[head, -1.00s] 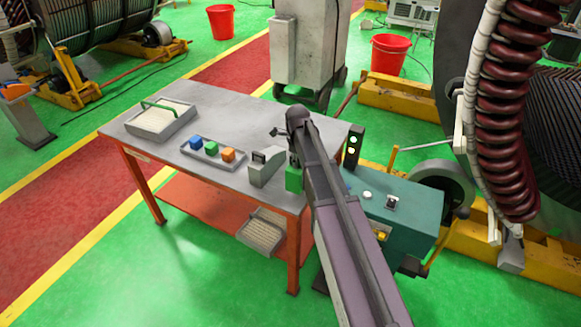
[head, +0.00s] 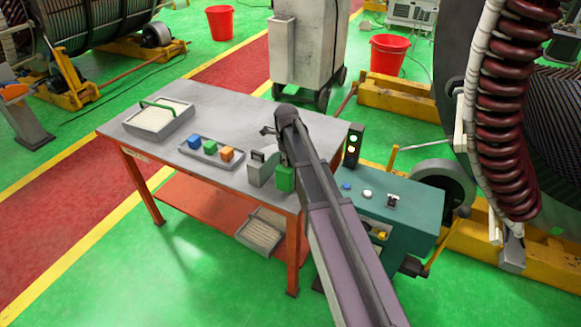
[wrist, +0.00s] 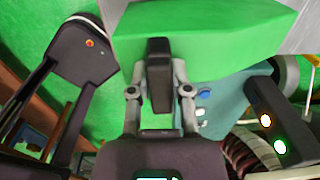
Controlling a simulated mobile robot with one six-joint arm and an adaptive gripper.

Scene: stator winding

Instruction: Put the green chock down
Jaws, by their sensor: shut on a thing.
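The green chock (head: 285,179) shows in the head view beside my arm's end, at the right front edge of the grey-topped table (head: 225,112). In the wrist view the chock (wrist: 215,32) fills the top of the picture as a large green block. My gripper (wrist: 158,72) is shut on it. In the head view my arm hides the fingers. I cannot tell whether the chock touches the tabletop.
A grey stand (head: 262,166) is just left of the chock. A small tray (head: 185,152) holds blue, green and orange blocks. A larger tray (head: 185,122) with a green handle stands far left. A teal cabinet (head: 405,215) and signal light (head: 353,143) are at right.

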